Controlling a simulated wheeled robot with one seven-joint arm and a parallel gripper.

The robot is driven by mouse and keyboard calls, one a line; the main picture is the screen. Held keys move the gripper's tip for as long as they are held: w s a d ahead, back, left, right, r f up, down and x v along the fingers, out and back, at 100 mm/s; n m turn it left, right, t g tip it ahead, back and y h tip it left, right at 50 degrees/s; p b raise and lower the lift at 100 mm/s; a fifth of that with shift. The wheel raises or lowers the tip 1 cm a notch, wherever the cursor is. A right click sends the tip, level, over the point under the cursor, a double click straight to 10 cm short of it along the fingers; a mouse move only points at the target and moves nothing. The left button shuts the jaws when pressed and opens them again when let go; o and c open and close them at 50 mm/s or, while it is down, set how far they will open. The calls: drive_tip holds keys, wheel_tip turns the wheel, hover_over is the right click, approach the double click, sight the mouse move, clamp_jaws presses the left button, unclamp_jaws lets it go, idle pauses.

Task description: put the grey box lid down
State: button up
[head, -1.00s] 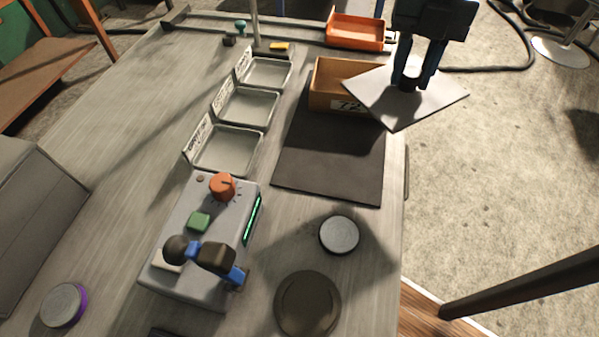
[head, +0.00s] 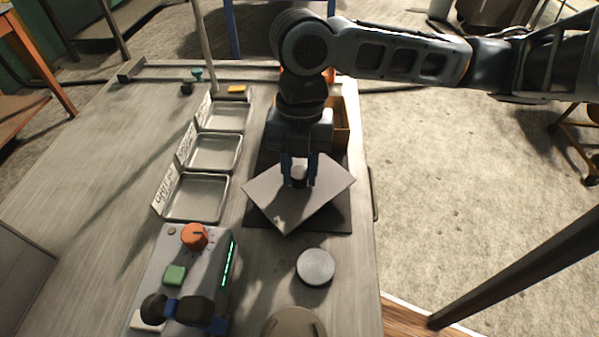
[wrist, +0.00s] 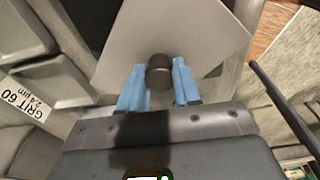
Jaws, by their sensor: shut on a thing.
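The grey box lid (head: 270,193) is a flat light-grey plate with a dark round knob (wrist: 159,70) at its middle. My gripper (head: 299,176) is shut on the knob from above; in the wrist view its blue fingers (wrist: 160,86) stand either side of the knob. The lid lies over the dark mat (head: 338,217), turned at an angle to it. I cannot tell whether it touches the mat or hangs just above it. The open wooden box (head: 341,125) stands behind, partly hidden by my arm.
Labelled metal trays (head: 196,198) stand in a row left of the mat. A grey control box (head: 185,265) with an orange knob (head: 194,236) is at front left. A silver round tin (head: 315,267) stands in front of the lid. The bench's right edge is close by.

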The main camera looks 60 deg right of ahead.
drive_tip(key=shift+f, duration=0.95)
drive_tip(key=shift+f, duration=0.15)
drive_tip(key=o, duration=1.1)
drive_tip(key=r, duration=0.4)
drive_tip(key=d+r, duration=0.1)
drive_tip(key=r, duration=0.7)
drive_tip(key=shift+w+d+r+p, duration=0.1)
drive_tip(key=shift+w+d+p, duration=0.2)
drive_tip(key=shift+w, duration=0.05)
